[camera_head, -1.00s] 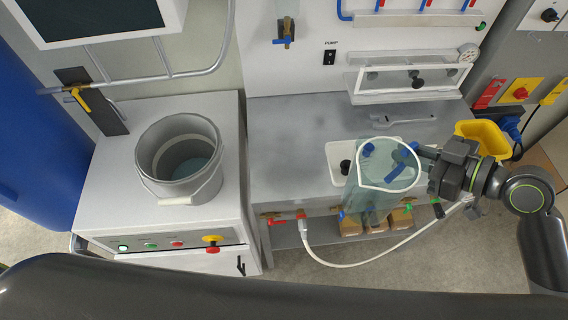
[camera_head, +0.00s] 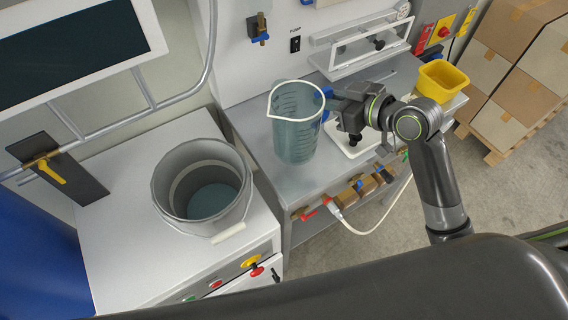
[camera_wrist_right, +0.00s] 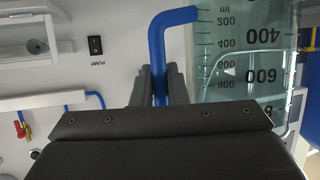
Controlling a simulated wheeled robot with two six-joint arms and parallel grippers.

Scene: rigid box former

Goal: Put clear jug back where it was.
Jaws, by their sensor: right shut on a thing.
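The clear jug (camera_head: 296,135) is a bluish see-through measuring jug with a white rim and a blue handle. It is roughly upright over the left part of the grey bench (camera_head: 262,128); I cannot tell whether its base touches. My right gripper (camera_head: 338,104) is shut on its blue handle, to the right of the jug. In the right wrist view, the fingers (camera_wrist_right: 162,88) close around the blue handle (camera_wrist_right: 157,50), and the jug's scale marks (camera_wrist_right: 240,60) show beside them. My left gripper is not in view.
A grey bucket (camera_head: 235,218) with bluish liquid stands on the white cabinet at left. A white tray (camera_head: 362,145) with a black fitting lies on the bench, partly behind my gripper. A yellow bin (camera_head: 441,80) sits at right. Valves and a white hose (camera_head: 375,208) line the front edge.

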